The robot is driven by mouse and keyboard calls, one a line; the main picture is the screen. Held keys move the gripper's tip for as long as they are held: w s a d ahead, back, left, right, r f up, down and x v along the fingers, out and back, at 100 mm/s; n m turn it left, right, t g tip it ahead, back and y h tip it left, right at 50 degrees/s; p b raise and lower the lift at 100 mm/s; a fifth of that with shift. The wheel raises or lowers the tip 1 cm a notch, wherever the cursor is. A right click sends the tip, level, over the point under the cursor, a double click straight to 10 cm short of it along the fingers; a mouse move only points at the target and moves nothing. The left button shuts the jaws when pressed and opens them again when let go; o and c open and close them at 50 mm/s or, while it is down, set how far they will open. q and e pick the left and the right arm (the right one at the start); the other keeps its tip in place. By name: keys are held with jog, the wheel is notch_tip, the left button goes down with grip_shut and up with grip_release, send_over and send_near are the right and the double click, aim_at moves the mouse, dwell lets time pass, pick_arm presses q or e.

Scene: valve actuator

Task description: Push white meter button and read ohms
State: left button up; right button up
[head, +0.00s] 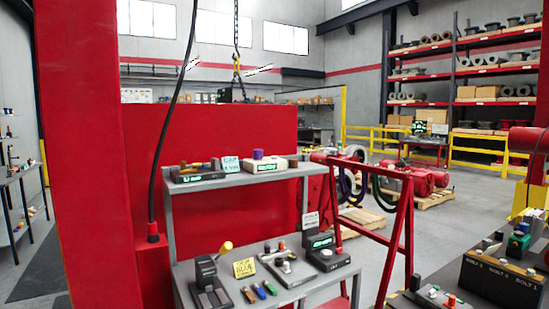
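A low white meter (284,162) with a small green-lit display (266,168) sits on the upper shelf of the grey bench. A purple button-like piece (258,154) stands on its top. The display's characters are too small to read. A dark unit (185,178) with a green display sits to its left, with a small white card with green writing (231,164) between them. Neither of my grippers is in view, so nothing shows touching the meter.
The grey bench's lower top (292,296) holds a lever unit (207,279), a yellow note (244,268), coloured pieces, a switch panel and a dark unit with a green display (321,241). A red frame (409,232) stands to the right.

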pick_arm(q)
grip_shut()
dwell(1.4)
